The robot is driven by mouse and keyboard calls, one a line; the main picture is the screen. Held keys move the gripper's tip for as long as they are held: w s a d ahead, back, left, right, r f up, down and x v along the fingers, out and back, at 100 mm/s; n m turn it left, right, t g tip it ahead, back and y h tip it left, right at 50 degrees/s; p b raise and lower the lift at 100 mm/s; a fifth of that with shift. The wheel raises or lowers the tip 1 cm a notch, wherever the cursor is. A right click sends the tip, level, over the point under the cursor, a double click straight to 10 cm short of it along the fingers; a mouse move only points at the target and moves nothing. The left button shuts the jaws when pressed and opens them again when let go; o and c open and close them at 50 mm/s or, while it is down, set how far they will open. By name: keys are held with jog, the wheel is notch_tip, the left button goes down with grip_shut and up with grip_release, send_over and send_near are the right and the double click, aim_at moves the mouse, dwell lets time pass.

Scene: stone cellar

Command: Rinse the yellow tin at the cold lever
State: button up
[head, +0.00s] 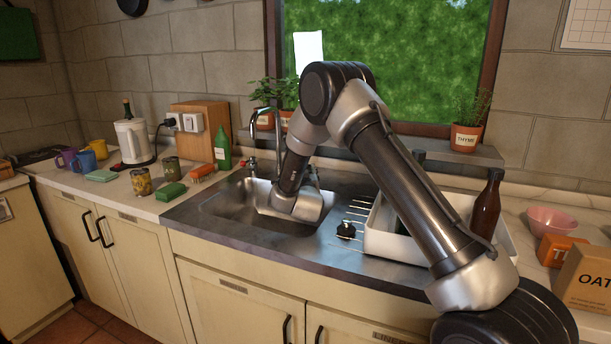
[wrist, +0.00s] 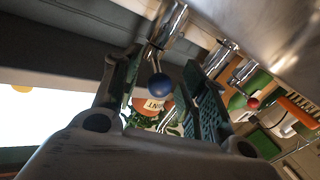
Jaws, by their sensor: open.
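A tin with a yellowish, dark-patched side (head: 141,181) stands upright on the counter left of the sink; it looks like the yellow tin. The steel sink (head: 222,212) has a tall curved tap (head: 279,135) behind it. My gripper (wrist: 163,60) is open and empty in the wrist view, with the blue ball of the cold lever (wrist: 161,87) showing between its fingers. I cannot tell whether they touch it. A red-balled lever (wrist: 253,103) is to the right; it also shows in the head view (head: 252,162). In the head view my arm hides the fingers and blue lever.
A second tin (head: 171,165), a green sponge (head: 171,192) and a green bottle (head: 222,148) stand near the yellow tin. Right of the sink are a white tub (head: 391,243) and a brown bottle (head: 485,207). Potted herbs (head: 467,137) line the sill.

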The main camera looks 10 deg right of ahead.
jog(key=s+a, duration=0.1)
jog(key=s, duration=0.6)
jog(key=shift+s+a, duration=0.2)
jog(key=shift+a, duration=0.05)
jog(key=shift+r, duration=0.1)
